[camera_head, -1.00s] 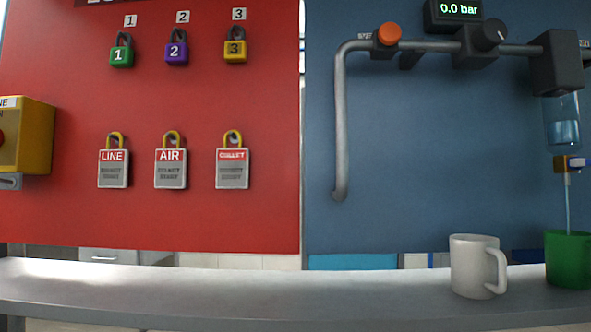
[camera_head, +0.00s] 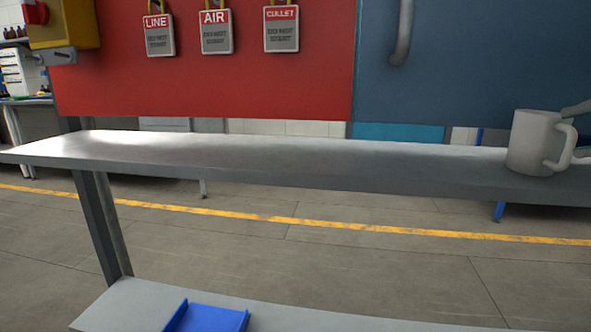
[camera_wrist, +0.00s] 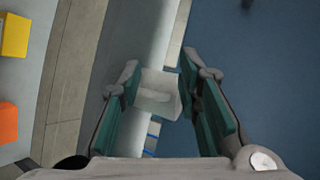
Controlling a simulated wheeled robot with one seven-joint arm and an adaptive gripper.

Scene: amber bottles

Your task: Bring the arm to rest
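My gripper (camera_wrist: 160,68) shows in the wrist view with its two fingers spread apart. It is open and holds nothing that I can make out. The pale grey mug (camera_head: 532,142) stands upright on the shelf at the right in the head view, its handle to the right. In the wrist view the mug (camera_wrist: 158,94) appears in the gap between the fingers; I cannot tell how near they are to it. A grey piece at the head view's right edge, beside the mug, may be part of my gripper.
The grey shelf (camera_head: 290,160) is bare left of the mug. Behind it stand a red panel (camera_head: 220,85) with hanging lock tags and a blue panel (camera_head: 460,80) with a pipe (camera_head: 404,35). A blue tray (camera_head: 208,318) lies on a lower shelf (camera_head: 130,305).

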